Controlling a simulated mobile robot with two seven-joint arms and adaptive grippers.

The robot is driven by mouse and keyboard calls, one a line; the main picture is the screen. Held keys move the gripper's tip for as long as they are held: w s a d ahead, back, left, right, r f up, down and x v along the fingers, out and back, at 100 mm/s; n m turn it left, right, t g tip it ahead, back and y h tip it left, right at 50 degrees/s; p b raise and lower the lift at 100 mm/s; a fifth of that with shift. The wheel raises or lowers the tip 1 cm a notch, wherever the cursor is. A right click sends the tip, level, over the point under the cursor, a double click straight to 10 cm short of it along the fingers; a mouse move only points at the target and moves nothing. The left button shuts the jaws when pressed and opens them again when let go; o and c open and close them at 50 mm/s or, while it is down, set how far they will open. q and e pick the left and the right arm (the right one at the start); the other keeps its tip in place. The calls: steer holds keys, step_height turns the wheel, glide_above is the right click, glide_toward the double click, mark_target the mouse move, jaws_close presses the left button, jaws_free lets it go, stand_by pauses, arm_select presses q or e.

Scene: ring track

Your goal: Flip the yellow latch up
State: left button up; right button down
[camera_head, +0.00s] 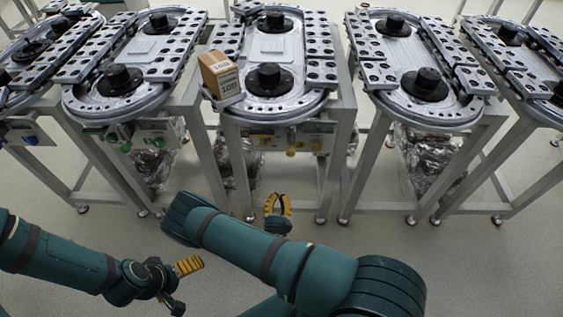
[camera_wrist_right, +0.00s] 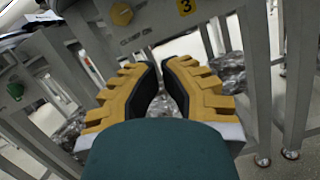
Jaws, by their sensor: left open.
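A yellow latch knob (camera_head: 290,151) sits on the front panel of the middle ring track in the head view. The yellow knob (camera_wrist_right: 121,13) also shows at the top of the right wrist view, above the lettering on the panel. My right gripper (camera_head: 278,201) is below and in front of that panel, apart from the knob. Its yellow fingers (camera_wrist_right: 157,65) point at the floor space under the track, with a narrow empty gap between them. My left gripper (camera_head: 187,272) is open and empty, low at the left, far from the panel.
A brown carton (camera_head: 220,75) stands on the middle track's left side. Steel table legs (camera_head: 338,165) and clear plastic wrapping (camera_head: 422,160) are under the tracks. A green knob (camera_head: 125,147) is on the neighbouring left track. The floor in front is free.

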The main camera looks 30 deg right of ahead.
mark_target(291, 142)
steer(key=w+d+r+b, duration=0.1)
steer(key=w+d+r, duration=0.5)
steer(key=w, duration=0.1)
steer(key=shift+w+d, duration=0.15)
steer(key=shift+d, duration=0.1)
stand_by(0.3)
steer(key=shift+r, duration=0.1)
step_height(291, 142, up, 7)
steer(key=p, duration=0.6)
steer(key=shift+r, duration=0.15)
